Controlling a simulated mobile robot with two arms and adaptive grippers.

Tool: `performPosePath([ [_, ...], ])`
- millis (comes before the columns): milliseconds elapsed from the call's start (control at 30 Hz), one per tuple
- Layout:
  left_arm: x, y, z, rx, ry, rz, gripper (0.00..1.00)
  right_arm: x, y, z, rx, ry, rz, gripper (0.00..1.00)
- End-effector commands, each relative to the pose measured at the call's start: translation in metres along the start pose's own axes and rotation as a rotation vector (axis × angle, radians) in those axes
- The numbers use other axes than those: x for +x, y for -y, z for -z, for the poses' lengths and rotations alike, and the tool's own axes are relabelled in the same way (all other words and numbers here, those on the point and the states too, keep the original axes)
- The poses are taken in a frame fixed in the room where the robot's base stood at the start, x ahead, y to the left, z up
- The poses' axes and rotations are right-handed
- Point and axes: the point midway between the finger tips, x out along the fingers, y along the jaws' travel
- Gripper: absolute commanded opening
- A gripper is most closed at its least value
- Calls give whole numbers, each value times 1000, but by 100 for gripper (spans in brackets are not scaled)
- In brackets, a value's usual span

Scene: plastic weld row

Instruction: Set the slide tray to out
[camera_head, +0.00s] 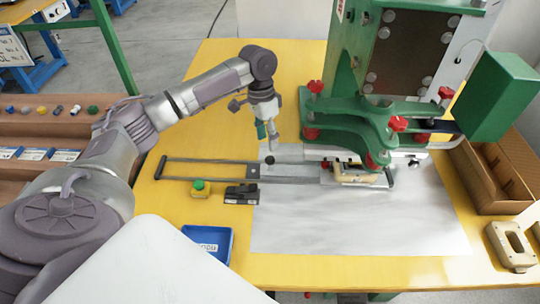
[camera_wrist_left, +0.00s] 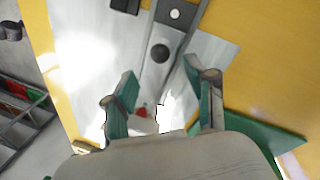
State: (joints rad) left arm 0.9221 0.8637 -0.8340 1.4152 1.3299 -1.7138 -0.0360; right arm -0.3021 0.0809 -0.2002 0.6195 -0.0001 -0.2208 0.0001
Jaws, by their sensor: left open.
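The slide tray (camera_head: 327,177) sits on two long dark rails (camera_head: 205,161), at their right end under the green press, with a beige part (camera_head: 357,179) on it. A round black knob (camera_head: 270,159) stands on the slide between the rails; it also shows in the left wrist view (camera_wrist_left: 160,53). My left gripper (camera_head: 263,132) points down just above the knob, apart from it as far as I can tell. In the left wrist view its two green-padded fingers (camera_wrist_left: 162,92) are spread with nothing between them. My right gripper is not in view.
The green press (camera_head: 350,125) with red knobs stands close right of my left gripper. A green button (camera_head: 200,186), a black block (camera_head: 242,194) and a blue tray (camera_head: 208,241) lie in front of the rails. A cardboard box (camera_head: 497,185) stands at the right.

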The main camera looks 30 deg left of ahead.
Motion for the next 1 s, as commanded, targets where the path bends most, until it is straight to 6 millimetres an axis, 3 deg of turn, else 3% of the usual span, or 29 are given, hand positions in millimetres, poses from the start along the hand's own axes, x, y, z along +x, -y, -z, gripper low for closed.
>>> performPosePath([
  [100,26,0,-1,0,3,-1,56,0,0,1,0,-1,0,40],
  [300,56,0,0,0,1,-1,56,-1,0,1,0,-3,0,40],
  [500,67,0,0,0,-1,1,56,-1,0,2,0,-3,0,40],
  [767,68,0,0,0,-1,1,56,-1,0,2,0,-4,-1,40],
  [1000,68,0,0,0,-1,1,16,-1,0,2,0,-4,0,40],
])
